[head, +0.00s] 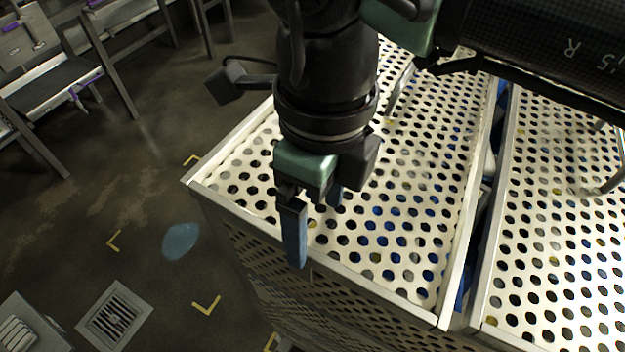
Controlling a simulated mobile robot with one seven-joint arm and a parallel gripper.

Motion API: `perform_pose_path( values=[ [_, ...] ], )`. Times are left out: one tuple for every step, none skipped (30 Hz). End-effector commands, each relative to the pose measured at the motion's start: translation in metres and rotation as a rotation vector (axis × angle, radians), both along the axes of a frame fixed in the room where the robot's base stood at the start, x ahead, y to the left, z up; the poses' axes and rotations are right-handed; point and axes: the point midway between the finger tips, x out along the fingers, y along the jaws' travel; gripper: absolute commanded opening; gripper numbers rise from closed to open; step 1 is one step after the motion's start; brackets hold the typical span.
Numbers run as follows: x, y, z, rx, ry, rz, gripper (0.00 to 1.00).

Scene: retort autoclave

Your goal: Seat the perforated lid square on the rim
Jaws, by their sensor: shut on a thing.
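The perforated lid (400,215) is a cream metal sheet with rows of round holes, lying over the basket at the centre. A raised wire handle (400,90) shows on its far part. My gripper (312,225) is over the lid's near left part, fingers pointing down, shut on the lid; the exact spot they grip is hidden. The near finger reaches down in front of the pale edge strip. The basket's perforated side wall (300,290) drops below that edge. The frame does not clearly show whether lid and rim are flush.
A second perforated panel (555,240) lies to the right, across a narrow dark gap (487,210). Blue and yellow items show through the holes. The floor at left has yellow corner marks (207,305), a bluish patch (181,241) and a grate (114,313). Chair-like frames (60,80) stand upper left.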

Motion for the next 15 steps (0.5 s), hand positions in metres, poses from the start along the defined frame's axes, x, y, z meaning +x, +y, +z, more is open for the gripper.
perform_pose_path(
  values=[
    [0.005,-0.004,0.002,-0.007,-0.015,-0.010,0.66],
    [0.005,-0.004,0.002,-0.007,-0.015,-0.010,0.66],
    [0.005,-0.004,0.002,-0.007,-0.015,-0.010,0.66],
    [0.005,-0.004,0.002,-0.007,-0.015,-0.010,0.66],
    [0.005,-0.004,0.002,-0.007,-0.015,-0.010,0.66],
    [0.005,-0.004,0.002,-0.007,-0.015,-0.010,0.66],
    [0.005,-0.004,0.003,-0.007,-0.015,-0.010,0.66],
    [0.005,-0.004,0.004,-0.007,-0.015,-0.010,0.66],
    [0.005,-0.004,0.007,-0.007,-0.015,-0.010,0.66],
    [0.005,-0.004,0.011,-0.007,-0.016,-0.010,0.66],
    [0.005,-0.004,0.015,-0.007,-0.016,-0.010,0.66],
    [0.005,-0.004,0.021,-0.007,-0.016,-0.009,0.66],
    [0.005,-0.004,0.027,-0.007,-0.016,-0.009,0.66],
    [0.005,-0.004,0.034,-0.007,-0.016,-0.009,0.66],
    [0.005,-0.004,0.043,-0.007,-0.017,-0.009,0.66]
  ],
)
